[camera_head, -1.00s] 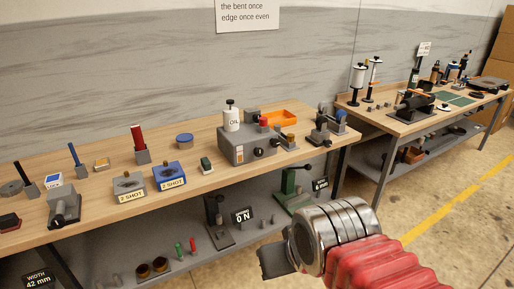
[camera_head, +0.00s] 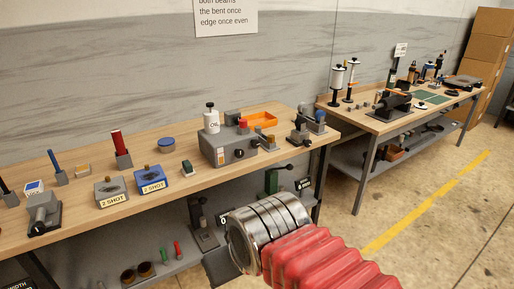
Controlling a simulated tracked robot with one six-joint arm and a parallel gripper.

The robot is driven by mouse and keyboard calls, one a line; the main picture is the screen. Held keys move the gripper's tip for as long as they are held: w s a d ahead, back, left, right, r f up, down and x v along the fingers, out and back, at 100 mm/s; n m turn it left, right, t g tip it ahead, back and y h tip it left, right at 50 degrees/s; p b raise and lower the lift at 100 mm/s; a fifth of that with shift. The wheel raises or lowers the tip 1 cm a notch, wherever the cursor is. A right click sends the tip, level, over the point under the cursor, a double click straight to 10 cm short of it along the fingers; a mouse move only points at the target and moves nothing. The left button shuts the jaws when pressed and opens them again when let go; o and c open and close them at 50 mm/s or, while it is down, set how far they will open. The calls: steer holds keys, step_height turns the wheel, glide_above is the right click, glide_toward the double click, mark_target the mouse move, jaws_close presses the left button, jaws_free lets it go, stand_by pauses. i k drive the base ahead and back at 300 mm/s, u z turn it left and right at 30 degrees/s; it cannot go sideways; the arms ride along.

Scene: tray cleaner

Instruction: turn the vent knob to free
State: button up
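A grey box-shaped unit (camera_head: 228,148) stands toward the right end of the near bench. A red button (camera_head: 243,123) sits on top. I cannot read which knob is the vent knob or what it is set to. My gripper (camera_head: 222,268) shows only as a dark shape beyond the silver wrist and red sleeve, low in front of the bench and apart from the unit. Its fingers are too hidden to tell open from shut.
A white bottle (camera_head: 211,120) stands at the unit's back left and an orange tray (camera_head: 262,119) behind it. Grey and blue "2 SHOT" blocks (camera_head: 151,179) sit to the left. A lower shelf holds a green press (camera_head: 271,181). A second bench (camera_head: 378,127) stands at right.

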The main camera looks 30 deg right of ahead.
mark_target(255, 143)
steer(key=i, duration=1)
